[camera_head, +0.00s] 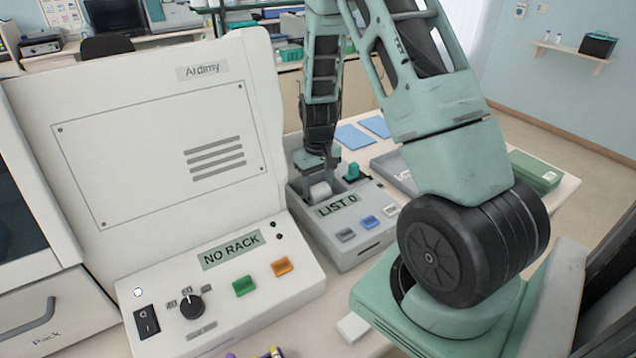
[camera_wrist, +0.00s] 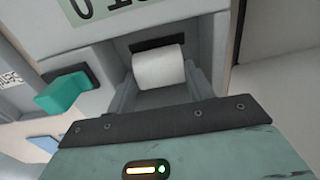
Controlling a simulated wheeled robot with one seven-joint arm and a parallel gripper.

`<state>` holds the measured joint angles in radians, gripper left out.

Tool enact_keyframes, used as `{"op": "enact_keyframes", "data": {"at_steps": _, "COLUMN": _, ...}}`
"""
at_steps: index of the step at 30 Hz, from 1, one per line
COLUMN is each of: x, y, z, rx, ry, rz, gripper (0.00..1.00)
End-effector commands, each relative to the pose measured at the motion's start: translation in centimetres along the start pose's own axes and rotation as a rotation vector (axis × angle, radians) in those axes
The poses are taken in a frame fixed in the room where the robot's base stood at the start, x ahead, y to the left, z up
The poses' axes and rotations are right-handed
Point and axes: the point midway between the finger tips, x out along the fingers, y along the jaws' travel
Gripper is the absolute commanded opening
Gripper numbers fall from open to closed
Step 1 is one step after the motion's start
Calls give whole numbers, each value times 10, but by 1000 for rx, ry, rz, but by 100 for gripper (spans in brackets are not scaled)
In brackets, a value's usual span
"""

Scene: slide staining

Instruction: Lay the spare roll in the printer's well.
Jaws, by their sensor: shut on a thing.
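The printer (camera_head: 352,245) is a grey box with a "LIST 0" display, standing right of the large white machine. The spare roll (camera_head: 320,190) is a small white cylinder at the printer's well, under my gripper (camera_head: 322,178). In the wrist view the roll (camera_wrist: 159,68) lies between the two grey fingers of my gripper (camera_wrist: 160,85), which are shut on it. A dark slot (camera_wrist: 158,43) shows just behind the roll, and the roll appears inside or just over the well. I cannot tell whether it touches the well's floor.
A teal lever or knob (camera_head: 352,171) stands beside the well; it also shows in the wrist view (camera_wrist: 63,94). The white machine with a "NO RACK" display (camera_head: 231,250) stands close on the left. Blue sheets (camera_head: 354,136) lie behind the printer, and a grey tray (camera_head: 393,172) lies right of it.

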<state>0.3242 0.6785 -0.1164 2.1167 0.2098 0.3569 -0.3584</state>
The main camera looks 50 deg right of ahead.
Motion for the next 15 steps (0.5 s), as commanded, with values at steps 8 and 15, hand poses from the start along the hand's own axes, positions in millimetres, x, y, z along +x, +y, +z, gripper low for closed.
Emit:
{"op": "enact_keyframes", "data": {"at_steps": 8, "x": 5, "y": 0, "z": 0, "rx": 0, "ry": 0, "rz": 0, "gripper": 25}}
{"op": "enact_keyframes", "data": {"at_steps": 15, "x": 8, "y": 0, "z": 0, "rx": 0, "ry": 0, "rz": 0, "gripper": 25}}
